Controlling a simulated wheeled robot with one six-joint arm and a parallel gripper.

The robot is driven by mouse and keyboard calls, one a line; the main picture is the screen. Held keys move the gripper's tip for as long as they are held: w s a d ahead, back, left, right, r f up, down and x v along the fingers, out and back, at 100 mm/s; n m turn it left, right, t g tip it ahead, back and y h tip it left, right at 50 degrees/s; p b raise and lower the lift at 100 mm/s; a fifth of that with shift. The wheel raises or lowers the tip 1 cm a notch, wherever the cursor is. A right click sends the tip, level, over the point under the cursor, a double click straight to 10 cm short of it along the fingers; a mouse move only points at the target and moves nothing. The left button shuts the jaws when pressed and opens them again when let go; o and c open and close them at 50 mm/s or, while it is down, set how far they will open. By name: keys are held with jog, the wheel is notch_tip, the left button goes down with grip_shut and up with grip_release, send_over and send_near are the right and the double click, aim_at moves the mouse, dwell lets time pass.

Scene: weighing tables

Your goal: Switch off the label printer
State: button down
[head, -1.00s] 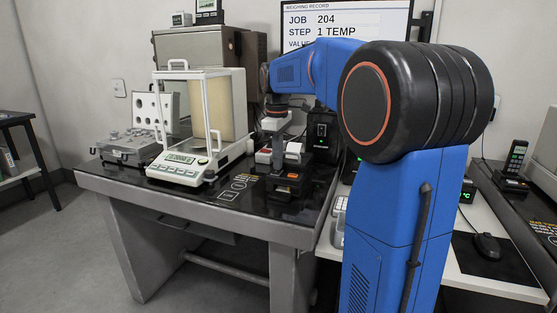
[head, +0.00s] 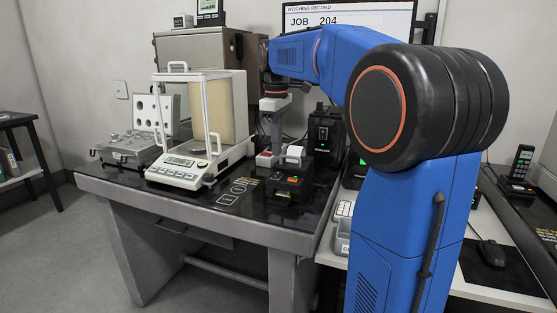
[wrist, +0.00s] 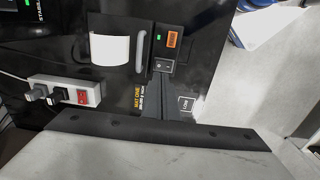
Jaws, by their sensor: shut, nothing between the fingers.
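The label printer (head: 290,188) is a dark box with a white paper roll on the weighing table, right of the balance. In the wrist view the printer (wrist: 113,24) shows its white paper, a small green light (wrist: 158,37), an orange patch (wrist: 171,40) and a dark rocker switch (wrist: 163,67) on its near face. My gripper (head: 277,150) points down over the printer's left side, shut and empty. In the wrist view its dark fingers (wrist: 158,80) lie just below the switch; I cannot tell whether they touch it. The rocker's position is too small to read surely.
A power strip (wrist: 65,92) with plugs and a red switch lies left of the printer in the wrist view. The balance (head: 180,172) with its glass shield stands left. A black device (head: 325,132) with a green light stands behind.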

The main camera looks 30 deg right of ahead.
notch_tip(320, 180, up, 8)
jog(key=shift+f, duration=0.2)
jog(key=shift+d, duration=0.15)
